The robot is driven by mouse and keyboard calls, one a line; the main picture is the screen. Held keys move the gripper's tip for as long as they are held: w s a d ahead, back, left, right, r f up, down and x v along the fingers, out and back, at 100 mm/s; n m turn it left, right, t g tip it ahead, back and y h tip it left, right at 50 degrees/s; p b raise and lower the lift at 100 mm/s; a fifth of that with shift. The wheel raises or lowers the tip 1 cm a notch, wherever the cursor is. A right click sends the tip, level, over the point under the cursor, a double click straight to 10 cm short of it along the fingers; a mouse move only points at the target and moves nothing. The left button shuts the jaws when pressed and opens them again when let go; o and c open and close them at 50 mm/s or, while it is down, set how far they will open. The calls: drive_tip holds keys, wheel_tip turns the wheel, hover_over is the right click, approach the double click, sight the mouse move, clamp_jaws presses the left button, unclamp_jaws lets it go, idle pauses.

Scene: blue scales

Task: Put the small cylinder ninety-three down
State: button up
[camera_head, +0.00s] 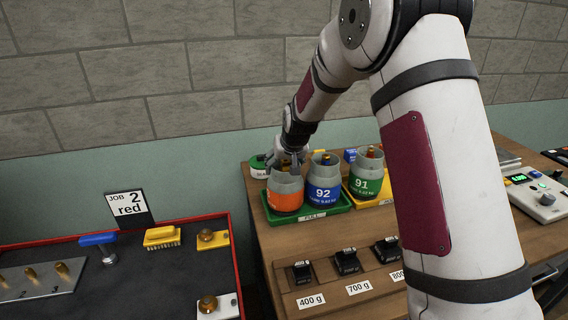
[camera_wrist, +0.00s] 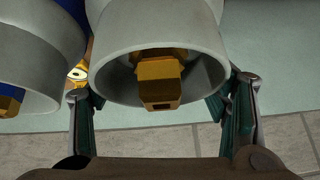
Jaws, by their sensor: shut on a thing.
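The orange-banded small cylinder (camera_head: 285,199) has a grey collar and a brass valve; no number is readable on it. In the wrist view the collar (camera_wrist: 152,42) lies between both fingers (camera_wrist: 160,98). The cylinder is upright at the left end of a green tray (camera_head: 340,208) marked FULL. I cannot tell whether its base touches the tray. The blue cylinder 92 (camera_head: 323,192) stands close on its right, in the same tray.
The green cylinder 91 (camera_head: 366,184) stands on a yellow tray (camera_head: 384,201) to the right. Black weights (camera_head: 347,261) line the bench front. A red-edged work table (camera_head: 232,262) with a "JOB 2 red" card (camera_head: 129,206) is at left.

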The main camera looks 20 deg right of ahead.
drive_tip(key=o, duration=1.9)
drive_tip(key=shift+f, duration=0.1)
drive_tip(key=shift+o, duration=0.2)
drive_tip(key=shift+s+r, duration=0.2)
drive_tip(key=shift+r, duration=0.3)
drive_tip(key=s+f+v, duration=0.1)
drive_tip(key=s+v, duration=0.1)
drive_tip(key=v, duration=0.9)
drive_tip(key=s+f+v, duration=0.1)
drive_tip(key=s+v, duration=0.1)
drive_tip(key=v, duration=0.8)
drive_tip(key=s+n+g, duration=0.1)
drive_tip(key=s, duration=2.7)
drive_tip(key=shift+a+r, duration=0.2)
drive_tip(key=shift+r, duration=0.25)
